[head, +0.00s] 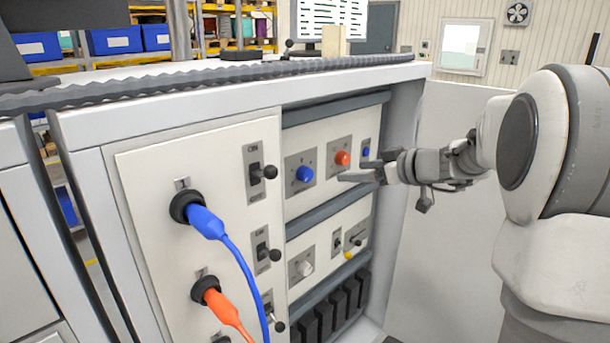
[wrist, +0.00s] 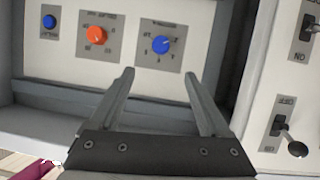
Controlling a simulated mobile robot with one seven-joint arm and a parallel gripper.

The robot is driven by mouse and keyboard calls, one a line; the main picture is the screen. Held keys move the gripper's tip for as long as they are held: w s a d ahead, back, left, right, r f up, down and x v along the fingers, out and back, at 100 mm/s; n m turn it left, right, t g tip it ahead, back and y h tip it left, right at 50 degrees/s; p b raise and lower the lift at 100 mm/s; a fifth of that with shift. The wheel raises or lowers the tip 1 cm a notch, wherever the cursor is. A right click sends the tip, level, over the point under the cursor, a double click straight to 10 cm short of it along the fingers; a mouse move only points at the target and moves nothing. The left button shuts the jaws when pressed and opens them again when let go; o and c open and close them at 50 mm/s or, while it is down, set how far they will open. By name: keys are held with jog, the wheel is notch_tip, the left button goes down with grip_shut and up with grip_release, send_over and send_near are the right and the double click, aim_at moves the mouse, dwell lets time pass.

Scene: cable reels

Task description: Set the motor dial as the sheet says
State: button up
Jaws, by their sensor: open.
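The upper panel carries a large blue dial (head: 305,174), an orange-red dial (head: 342,158) and a small blue knob (head: 366,153). A pale dial (head: 304,267) sits on the lower panel. I cannot read which dial is the motor's. In the wrist view the lettering is upside down; the large blue dial (wrist: 160,45), orange-red dial (wrist: 96,36) and small blue knob (wrist: 49,22) all show. My gripper (head: 359,171) is open and empty in front of the upper panel, apart from the dials. In the wrist view its fingertips (wrist: 158,75) point toward the large blue dial. No readable sheet shows.
Black-knobbed levers (head: 264,172) stick out left of the dials. A blue plug (head: 207,222) and an orange plug (head: 222,303) with cables hang from the left panel. A screen (head: 335,18) with text lines stands behind the cabinet. The cabinet's side wall (head: 412,118) is close to my gripper.

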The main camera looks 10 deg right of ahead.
aim_at(309, 175)
jog(key=p+x, duration=0.3)
jog(key=x, duration=1.3)
jog(key=shift+w+a+f, duration=0.25)
jog(key=shift+a, duration=0.05)
grip_shut()
